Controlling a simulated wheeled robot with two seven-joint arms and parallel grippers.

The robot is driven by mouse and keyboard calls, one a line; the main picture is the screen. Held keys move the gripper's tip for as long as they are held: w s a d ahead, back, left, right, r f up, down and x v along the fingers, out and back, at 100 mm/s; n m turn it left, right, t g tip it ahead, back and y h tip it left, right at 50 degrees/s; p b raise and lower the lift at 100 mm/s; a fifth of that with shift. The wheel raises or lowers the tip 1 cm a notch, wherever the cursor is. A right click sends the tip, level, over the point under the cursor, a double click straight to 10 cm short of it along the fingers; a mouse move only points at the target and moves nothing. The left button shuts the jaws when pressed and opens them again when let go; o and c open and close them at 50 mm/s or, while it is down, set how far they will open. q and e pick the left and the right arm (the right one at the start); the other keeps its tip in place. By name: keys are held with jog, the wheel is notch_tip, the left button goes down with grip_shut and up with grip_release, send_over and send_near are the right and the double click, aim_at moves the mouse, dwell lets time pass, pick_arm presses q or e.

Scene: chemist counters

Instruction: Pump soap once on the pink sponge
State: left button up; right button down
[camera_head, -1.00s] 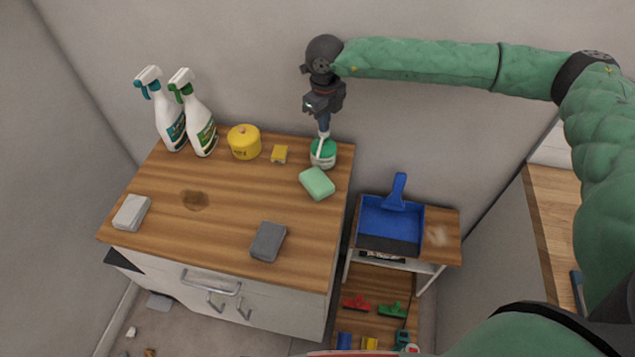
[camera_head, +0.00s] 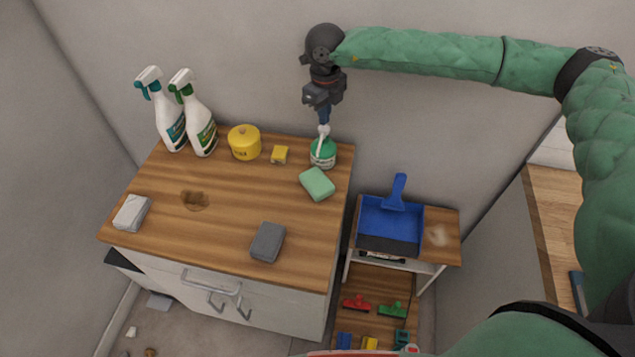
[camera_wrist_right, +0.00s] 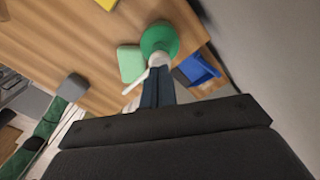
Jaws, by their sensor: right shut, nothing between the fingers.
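A soap bottle (camera_head: 322,155) with a green body and white pump top stands at the back right of the wooden counter. It also shows in the right wrist view (camera_wrist_right: 160,38), with its white nozzle beside the fingers. My right gripper (camera_head: 324,121) is shut and empty, pointing down just above the pump head; I cannot tell whether it touches. Its fingers also show in the right wrist view (camera_wrist_right: 157,80). A mint-green sponge (camera_head: 317,184) lies just in front of the bottle. I see no clearly pink sponge. My left gripper is out of view.
The counter (camera_head: 225,225) also holds two spray bottles (camera_head: 201,125), a yellow pot (camera_head: 244,143), a small yellow sponge (camera_head: 279,155), a grey sponge (camera_head: 267,242) and a white block (camera_head: 131,212). A blue dustpan (camera_head: 391,220) lies on the lower stand at right.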

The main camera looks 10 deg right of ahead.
dwell(0.4)
notch_tip(320, 180, up, 6)
dwell(0.7)
dwell(0.4)
